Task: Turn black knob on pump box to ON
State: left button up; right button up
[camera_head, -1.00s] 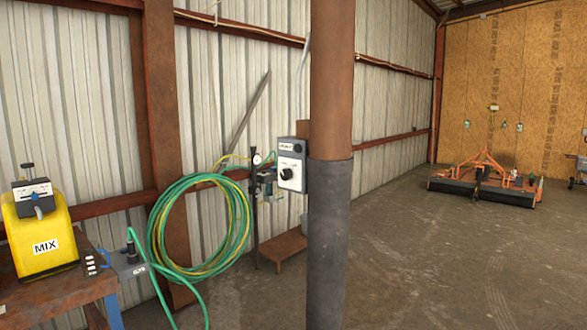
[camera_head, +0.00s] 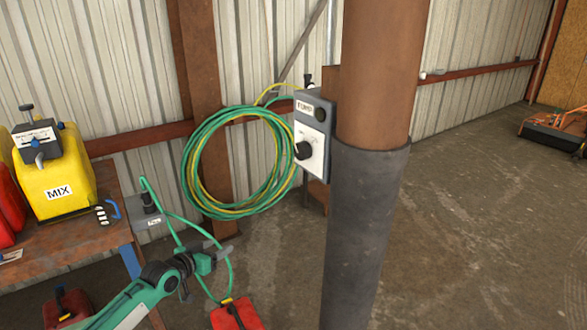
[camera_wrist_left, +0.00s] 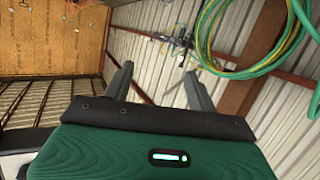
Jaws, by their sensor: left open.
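The pump box (camera_head: 312,135) is a grey box with a white face, mounted on the left side of the brown post, with a "PUMP" label at its top. Its black knob (camera_head: 302,150) sits at the left of the white face; its setting is too small to read. My left gripper (camera_head: 222,254) is in the lower middle of the head view, below and left of the box and apart from it. In the left wrist view its two fingers (camera_wrist_left: 158,82) stand apart with nothing between them. My right gripper is not in view.
The post (camera_head: 380,80) with a dark sleeve stands right of the box. Coiled green and yellow hose (camera_head: 190,165) hangs behind. A bench (camera_head: 75,235) with a yellow MIX can (camera_head: 58,178) stands at left. A red can (camera_head: 236,314) is on the floor.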

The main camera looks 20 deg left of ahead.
pick_arm(q)
jog(key=s+d+r+m+t+h+p, duration=0.1)
jog(key=d+r+h, duration=0.15)
jog(key=r, duration=0.75)
jog(key=s+d+r+m+h, duration=0.15)
jog(key=d+r, duration=0.25)
jog(key=r, duration=0.6)
jog(key=m+g+h+p, duration=0.1)
jog(key=m+h+p, duration=0.1)
jog(key=m+h, duration=0.2)
send_near(298, 152)
jog(key=p+x, duration=0.6)
jog(key=x, duration=0.1)
jog(key=shift+w+r, duration=0.1)
jog(key=shift+r, duration=0.1)
jog(key=shift+w+d+f, duration=0.15)
jog(key=shift+w+d, duration=0.3)
jog(key=shift+w, duration=0.1)
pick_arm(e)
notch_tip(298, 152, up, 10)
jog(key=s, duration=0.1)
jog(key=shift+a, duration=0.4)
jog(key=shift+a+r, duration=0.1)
pick_arm(q)
jog(key=c, duration=1)
